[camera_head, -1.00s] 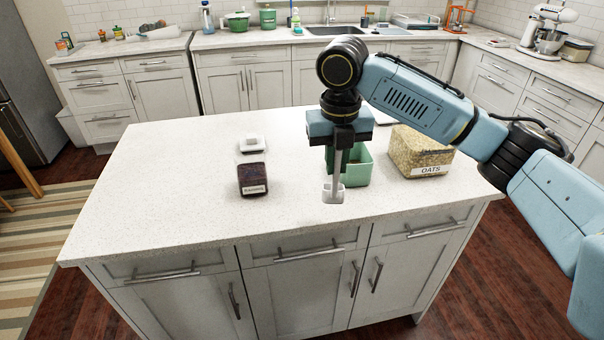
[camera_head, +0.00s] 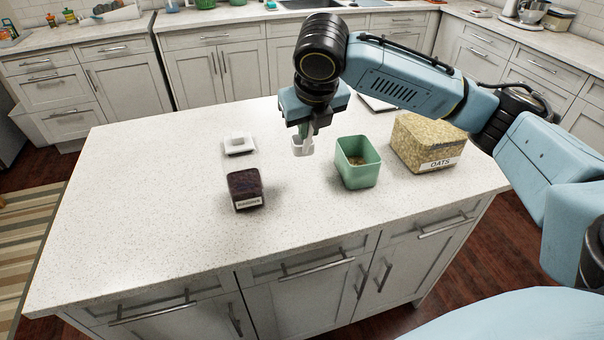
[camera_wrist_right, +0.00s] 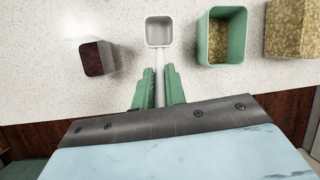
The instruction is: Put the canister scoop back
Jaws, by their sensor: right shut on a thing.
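My right gripper (camera_head: 310,124) is shut on the handle of a white scoop (camera_head: 302,146), held above the counter left of the green bin. In the right wrist view the scoop (camera_wrist_right: 158,31) has a square cup, and its handle runs between the green fingers (camera_wrist_right: 158,88). A dark-filled canister (camera_head: 246,189) with a label stands open on the island, left of the scoop. A white lid (camera_head: 239,144) lies behind it. An open green bin (camera_head: 358,162) holds some brownish contents. A canister labelled OATS (camera_head: 428,143) stands to its right. My left gripper is not in view.
The white island top (camera_head: 150,210) is clear at the left and front. A flat pale object (camera_head: 376,103) lies behind the green bin, partly hidden by my arm. Counters with cabinets line the back wall.

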